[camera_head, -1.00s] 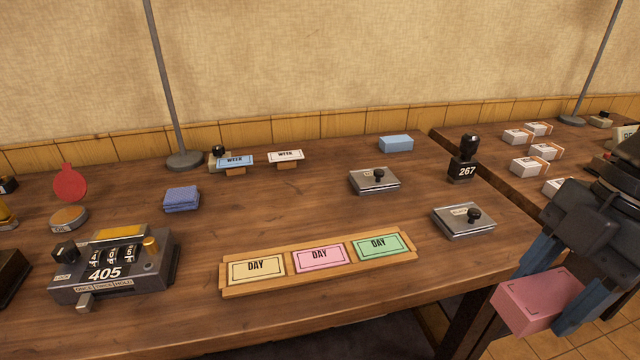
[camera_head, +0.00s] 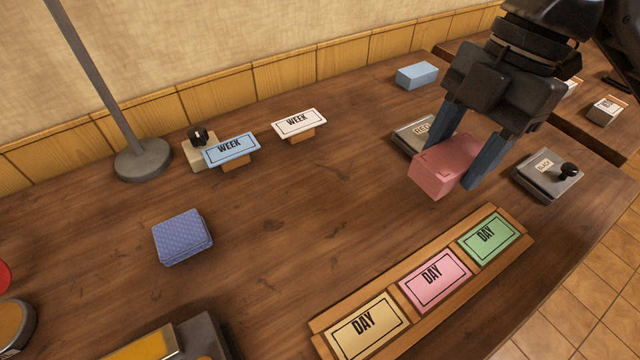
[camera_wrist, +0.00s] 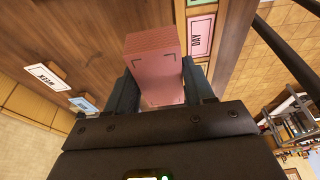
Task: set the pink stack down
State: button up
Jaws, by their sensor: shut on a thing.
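The pink stack (camera_head: 447,167) is a block of pink cards held between the two blue-grey fingers of my gripper (camera_head: 456,155). In the head view it hangs over the table, behind the wooden tray (camera_head: 322,325) with the yellow, pink and green DAY cards. The pink DAY card (camera_head: 434,280) lies in the tray's middle place. In the wrist view the pink stack (camera_wrist: 154,55) sits between the fingers, its far end sticking out past them. My gripper hides part of the RED ink pad (camera_head: 408,136). How high the stack is above the table is hard to tell.
A blue WEEK sign (camera_head: 231,149) and a white WEEK sign (camera_head: 299,124) stand at the back. A blue-violet cloth-like stack (camera_head: 182,237) lies at left, a light blue block (camera_head: 417,75) at back. A BLACK ink pad (camera_head: 548,175) is at right. The middle of the table is clear.

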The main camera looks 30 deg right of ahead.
jog(key=p, duration=0.1)
send_over(343, 209)
jog(key=d, duration=0.1)
notch_tip(343, 209, down, 7)
jog(key=shift+s+d+r, duration=0.1)
jog(key=shift+s+r, duration=0.05)
jog(key=shift+r, duration=0.05)
jog(key=shift+f, duration=2.15)
jog(key=shift+f, duration=0.2)
jog(key=o, duration=1.1)
jog(key=shift+r, duration=0.2)
jog(key=v, duration=1.2)
